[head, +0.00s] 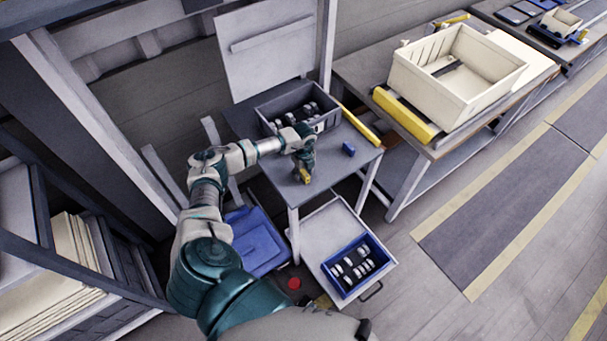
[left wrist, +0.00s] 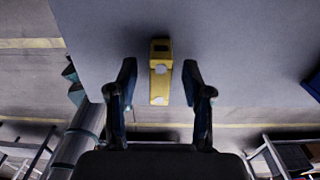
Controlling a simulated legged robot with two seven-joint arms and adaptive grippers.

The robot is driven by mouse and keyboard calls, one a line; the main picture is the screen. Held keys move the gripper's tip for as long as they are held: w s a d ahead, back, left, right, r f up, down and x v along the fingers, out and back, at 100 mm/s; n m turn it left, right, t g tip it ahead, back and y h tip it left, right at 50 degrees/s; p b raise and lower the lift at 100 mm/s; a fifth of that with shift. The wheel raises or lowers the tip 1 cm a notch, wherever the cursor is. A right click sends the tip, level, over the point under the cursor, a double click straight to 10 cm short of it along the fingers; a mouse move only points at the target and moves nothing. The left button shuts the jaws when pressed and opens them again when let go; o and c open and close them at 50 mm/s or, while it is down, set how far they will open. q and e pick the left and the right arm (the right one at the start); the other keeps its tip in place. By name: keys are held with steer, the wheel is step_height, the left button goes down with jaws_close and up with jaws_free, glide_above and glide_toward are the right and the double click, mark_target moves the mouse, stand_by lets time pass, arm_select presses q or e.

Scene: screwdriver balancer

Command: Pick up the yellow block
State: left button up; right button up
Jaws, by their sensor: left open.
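The yellow block (head: 305,176) lies on the small grey table (head: 332,163), close to its front edge in the head view. My left gripper (head: 303,165) is right above it and covers part of it there. In the left wrist view the yellow block (left wrist: 160,75) lies upright in the picture, with light round spots on its face and a dark mark at its top end. The open fingers of my left gripper (left wrist: 158,85) stand on either side of it, with a gap on both sides. My right gripper is not in view.
A dark bin (head: 300,105) with several pale parts stands at the table's back. A blue block (head: 349,148) lies to the right; a yellow bar (head: 361,126) lies along the right edge. A blue tray (head: 357,264) sits below, and a cream crate (head: 455,68) stands on the neighbouring bench.

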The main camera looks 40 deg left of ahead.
arm_select(q)
steer(key=shift+f, duration=0.6)
steer(key=shift+d, duration=0.1)
jaws_close()
steer(key=shift+r, duration=0.1)
